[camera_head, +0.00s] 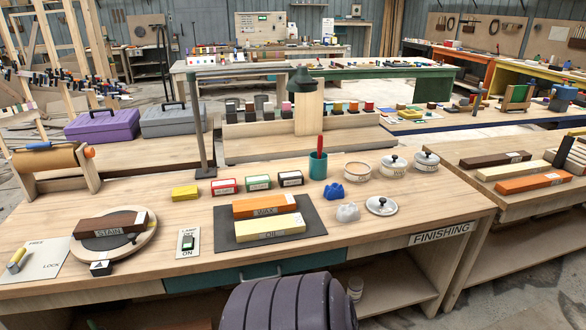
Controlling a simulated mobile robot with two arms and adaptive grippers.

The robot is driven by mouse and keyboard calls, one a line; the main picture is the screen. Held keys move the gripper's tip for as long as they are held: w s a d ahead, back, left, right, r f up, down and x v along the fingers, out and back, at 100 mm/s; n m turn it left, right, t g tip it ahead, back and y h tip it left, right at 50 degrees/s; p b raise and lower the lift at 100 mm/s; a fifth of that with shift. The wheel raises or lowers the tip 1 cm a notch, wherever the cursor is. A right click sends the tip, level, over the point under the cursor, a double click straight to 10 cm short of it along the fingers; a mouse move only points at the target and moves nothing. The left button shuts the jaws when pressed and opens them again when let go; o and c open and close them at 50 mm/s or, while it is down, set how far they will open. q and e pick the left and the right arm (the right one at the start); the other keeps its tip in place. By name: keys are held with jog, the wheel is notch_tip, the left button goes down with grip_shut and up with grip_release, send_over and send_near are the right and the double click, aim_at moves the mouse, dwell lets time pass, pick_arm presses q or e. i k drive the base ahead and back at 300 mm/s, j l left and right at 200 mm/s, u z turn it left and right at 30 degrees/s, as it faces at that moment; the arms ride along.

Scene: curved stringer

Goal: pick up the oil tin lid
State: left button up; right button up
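Three pale tins stand at the back right of the wooden workbench. The left tin (357,171) is open; the middle tin (392,170) and the right tin (425,163) have white lids with dark knobs. A loose white lid (381,206) with a dark knob lies on the bench in front of them. The tin labels are too small to read, so I cannot tell which tin is for oil. Neither of my grippers is in view.
A blue crumpled cloth (336,191) and a white one (348,212) lie left of the loose lid. A teal cup (318,166) holds a red-handled tool. A dark mat (304,213) carries WAX and OIL blocks. Bench right of the lid is clear.

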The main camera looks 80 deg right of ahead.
aim_at(380, 205)
jog(key=l+z, duration=0.1)
jog(key=z, duration=3.1)
